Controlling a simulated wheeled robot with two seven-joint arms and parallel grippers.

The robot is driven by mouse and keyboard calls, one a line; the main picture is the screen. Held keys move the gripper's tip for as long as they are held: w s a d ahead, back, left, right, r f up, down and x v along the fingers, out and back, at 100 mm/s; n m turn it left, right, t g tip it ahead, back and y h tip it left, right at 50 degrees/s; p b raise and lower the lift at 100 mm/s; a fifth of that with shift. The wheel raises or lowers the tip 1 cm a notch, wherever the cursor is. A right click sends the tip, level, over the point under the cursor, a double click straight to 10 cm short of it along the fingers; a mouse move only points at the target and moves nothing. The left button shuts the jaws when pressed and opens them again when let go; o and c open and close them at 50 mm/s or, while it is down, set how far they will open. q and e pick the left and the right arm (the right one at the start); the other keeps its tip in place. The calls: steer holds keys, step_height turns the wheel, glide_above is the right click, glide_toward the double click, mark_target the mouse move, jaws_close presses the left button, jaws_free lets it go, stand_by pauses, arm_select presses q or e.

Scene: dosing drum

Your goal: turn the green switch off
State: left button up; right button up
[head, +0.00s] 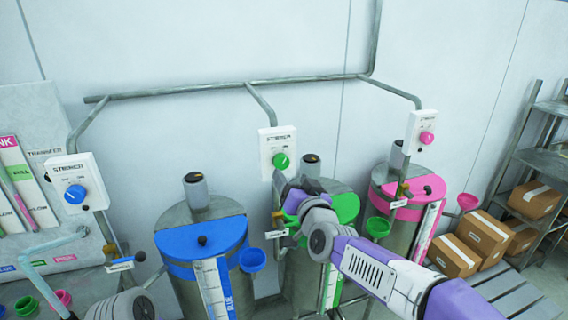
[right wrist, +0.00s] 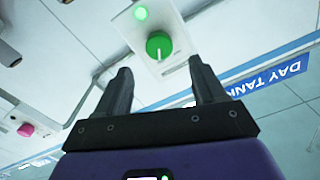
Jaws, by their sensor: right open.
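The green switch (head: 281,161) is a round knob on a white box (head: 268,143) labelled STIRRER, fixed to the wall above the green-lidded drum. My right gripper (head: 286,187) is just below the box in the head view, its fingers partly hidden by its own wrist. In the right wrist view the green knob (right wrist: 158,44) lies beyond the open, empty fingers (right wrist: 160,68), roughly centred between them and apart from both. A white pointer line shows on the knob, and a green lamp (right wrist: 140,13) is lit beside it. My left gripper is not in view.
A blue switch (head: 75,194) and a pink switch (head: 427,138) sit on similar boxes to either side. Blue-lidded (head: 200,240) and pink-lidded (head: 412,190) drums flank the green-lidded one (head: 345,207). A conduit (head: 230,88) runs along the wall. Cartons (head: 482,236) stand at right.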

mark_target(282, 164)
steer(key=x, duration=0.3)
steer(key=p+x, duration=0.1)
steer(key=x, duration=0.3)
steer(key=shift+w+f, duration=0.2)
steer(key=shift+f, duration=0.05)
steer(key=shift+c, duration=0.5)
steer(key=c, duration=1)
